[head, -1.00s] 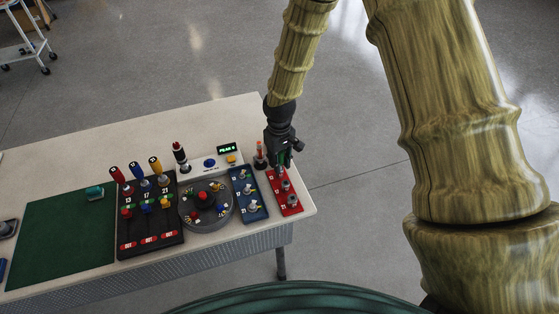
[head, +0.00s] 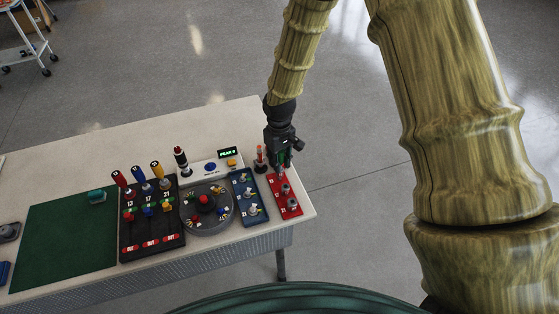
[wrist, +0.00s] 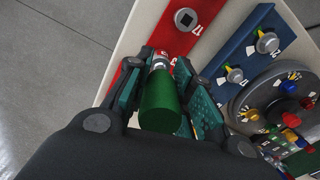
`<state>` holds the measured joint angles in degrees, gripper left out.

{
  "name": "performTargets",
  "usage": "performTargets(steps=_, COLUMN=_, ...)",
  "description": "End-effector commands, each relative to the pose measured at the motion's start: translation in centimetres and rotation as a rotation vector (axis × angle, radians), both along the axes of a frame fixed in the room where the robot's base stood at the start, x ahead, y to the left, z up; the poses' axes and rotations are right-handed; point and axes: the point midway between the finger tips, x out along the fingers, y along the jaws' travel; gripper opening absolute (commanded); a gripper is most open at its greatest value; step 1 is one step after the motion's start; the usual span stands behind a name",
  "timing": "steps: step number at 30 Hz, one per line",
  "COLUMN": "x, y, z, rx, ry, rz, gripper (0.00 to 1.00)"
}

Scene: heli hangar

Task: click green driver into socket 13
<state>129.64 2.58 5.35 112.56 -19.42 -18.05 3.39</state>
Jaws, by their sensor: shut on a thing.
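The green driver (wrist: 160,103) is held between the two fingers of my gripper (wrist: 172,82), with its handle toward the wrist camera. Its metal shaft points down at the red socket strip (wrist: 186,38), close to a socket near the strip's end. I cannot tell whether the tip is in that socket, as the driver hides it. Another socket on the strip, marked 17, is uncovered. In the head view my gripper (head: 281,152) is over the far end of the red strip (head: 291,208), with a bit of green showing.
The blue strip (head: 243,184) stands just left of the red strip. Left of it are a round disc (head: 222,223) with coloured pieces and a black rack (head: 153,251) with several drivers. A red-topped post (head: 260,156) stands close beside my gripper. A green mat (head: 64,241) lies further left.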

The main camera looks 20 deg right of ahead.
Motion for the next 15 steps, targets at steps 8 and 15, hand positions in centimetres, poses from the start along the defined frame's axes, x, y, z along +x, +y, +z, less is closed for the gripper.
performTargets(steps=8, x=0.0, y=0.0, z=0.5, rx=0.0, ry=0.0, rz=0.0, gripper=0.0)
performTargets(steps=15, x=0.0, y=0.0, z=1.9, rx=0.0, ry=0.0, rz=0.0, gripper=0.0)
